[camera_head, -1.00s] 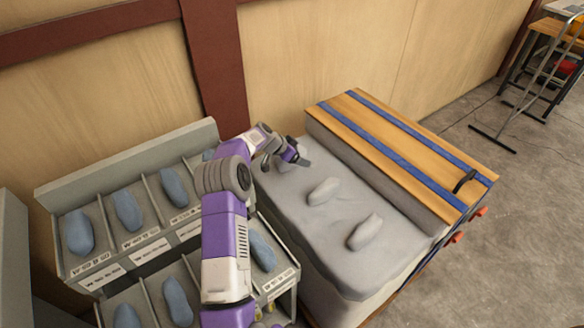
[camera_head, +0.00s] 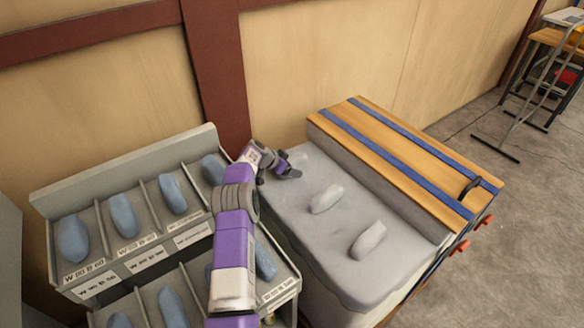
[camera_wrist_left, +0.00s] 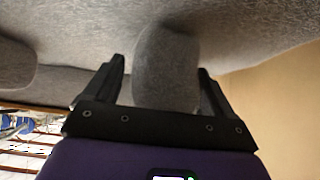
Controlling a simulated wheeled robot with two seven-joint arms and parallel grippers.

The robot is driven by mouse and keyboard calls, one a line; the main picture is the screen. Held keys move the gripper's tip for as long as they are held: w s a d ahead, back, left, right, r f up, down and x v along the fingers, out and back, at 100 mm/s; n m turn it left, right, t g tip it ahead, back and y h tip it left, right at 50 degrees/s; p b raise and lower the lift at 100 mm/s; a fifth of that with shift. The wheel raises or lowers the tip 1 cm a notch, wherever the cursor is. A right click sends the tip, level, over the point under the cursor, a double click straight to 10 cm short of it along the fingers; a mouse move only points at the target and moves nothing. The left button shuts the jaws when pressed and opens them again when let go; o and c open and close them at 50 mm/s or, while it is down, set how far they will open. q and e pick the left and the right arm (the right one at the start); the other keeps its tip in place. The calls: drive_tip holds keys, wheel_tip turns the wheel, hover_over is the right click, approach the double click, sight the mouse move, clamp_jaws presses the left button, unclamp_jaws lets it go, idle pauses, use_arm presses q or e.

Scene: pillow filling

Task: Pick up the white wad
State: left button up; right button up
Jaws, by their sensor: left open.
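Several whitish-grey wads lie on the grey padded surface (camera_head: 302,222). The farthest white wad (camera_head: 298,160) is partly hidden behind my left gripper (camera_head: 287,170) in the head view. In the left wrist view this wad (camera_wrist_left: 167,70) shows between the two black fingers of my left gripper (camera_wrist_left: 163,82), which are open on either side of it. I cannot tell whether either finger touches it. A middle wad (camera_head: 327,198) and a near wad (camera_head: 368,240) lie apart, toward the front right. My right gripper is not in view.
A grey rack (camera_head: 130,160) with labelled compartments holding blue wads stands to the left. A wooden board with blue stripes (camera_head: 400,155) runs along the right of the padded surface. A wooden wall (camera_head: 320,55) is close behind.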

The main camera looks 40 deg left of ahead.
use_arm(q)
drive_tip(key=shift+c, duration=0.4)
drive_tip(key=c, duration=1.1)
